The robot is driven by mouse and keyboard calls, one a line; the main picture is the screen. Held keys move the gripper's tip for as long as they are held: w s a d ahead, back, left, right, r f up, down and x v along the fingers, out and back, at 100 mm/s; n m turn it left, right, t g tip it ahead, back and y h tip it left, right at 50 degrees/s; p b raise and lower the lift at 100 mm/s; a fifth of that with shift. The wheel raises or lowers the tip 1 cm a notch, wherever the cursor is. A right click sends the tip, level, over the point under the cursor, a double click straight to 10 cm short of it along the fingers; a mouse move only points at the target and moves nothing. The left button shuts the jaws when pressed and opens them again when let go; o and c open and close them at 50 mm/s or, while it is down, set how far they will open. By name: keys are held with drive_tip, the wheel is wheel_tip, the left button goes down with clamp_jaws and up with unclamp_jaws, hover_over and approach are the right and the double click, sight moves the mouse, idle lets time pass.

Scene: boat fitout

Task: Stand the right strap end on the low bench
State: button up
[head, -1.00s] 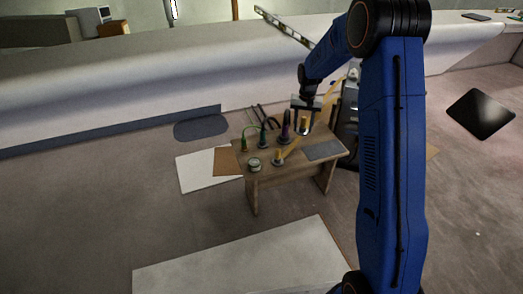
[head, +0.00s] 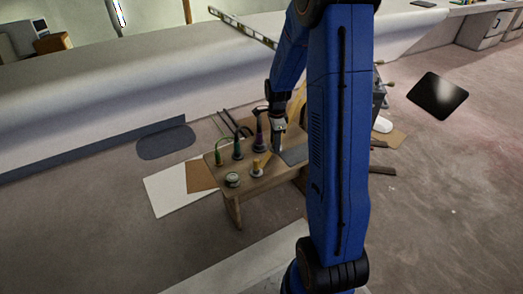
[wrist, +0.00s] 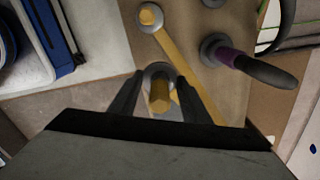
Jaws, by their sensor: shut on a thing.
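The right strap end (wrist: 159,95), a yellow upright piece on a grey round base, is between the fingers of my gripper (wrist: 160,78) in the wrist view. My gripper (head: 278,147) is shut on it over the right part of the low bench (head: 238,198). I cannot tell whether its base touches the bench top. The left strap end (head: 257,169) stands on the bench; it also shows in the wrist view (wrist: 150,16). In the head view the held end is mostly hidden.
A purple-and-black handled thing (head: 260,135) stands close to my gripper. Green-topped (head: 219,154) and dark (head: 238,148) upright things and a round tin (head: 232,180) are also on the bench. A grey mat (head: 294,154) lies on its right part.

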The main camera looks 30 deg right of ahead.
drive_tip(key=shift+s+d+f, duration=0.15)
drive_tip(key=shift+f, duration=0.05)
drive_tip(key=shift+m, duration=0.3)
drive_tip(key=shift+d+f, duration=0.1)
drive_tip(key=shift+f, duration=4.75)
drive_tip(key=shift+f, duration=0.15)
drive_tip(key=o, duration=1.1)
drive_tip(key=shift+c, duration=0.2)
drive_tip(key=shift+o, duration=0.2)
